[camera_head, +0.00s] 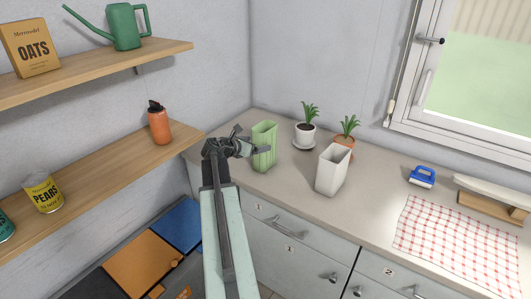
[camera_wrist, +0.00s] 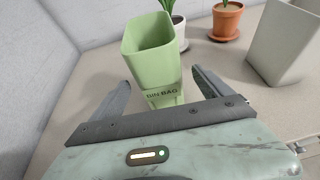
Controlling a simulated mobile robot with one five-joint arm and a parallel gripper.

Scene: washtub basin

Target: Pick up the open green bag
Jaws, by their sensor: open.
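The open green bag (camera_head: 264,146) stands upright on the countertop near the left corner, with its mouth open at the top. In the wrist view the green bag (camera_wrist: 152,55) carries the dark words "BIN BAG" low on its front. My gripper (camera_head: 254,148) is at the bag in the head view. In the wrist view my gripper (camera_wrist: 163,85) is open, with one finger on each side of the bag's lower part. The fingers appear apart from the bag. The bag's lowest part is partly hidden behind my gripper's body.
A white open bag (camera_head: 333,169) stands right of the green one. Potted plants in white (camera_head: 304,135) and terracotta (camera_head: 345,140) pots stand behind. A wooden shelf (camera_head: 110,165) holds an orange bottle (camera_head: 158,126) at left.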

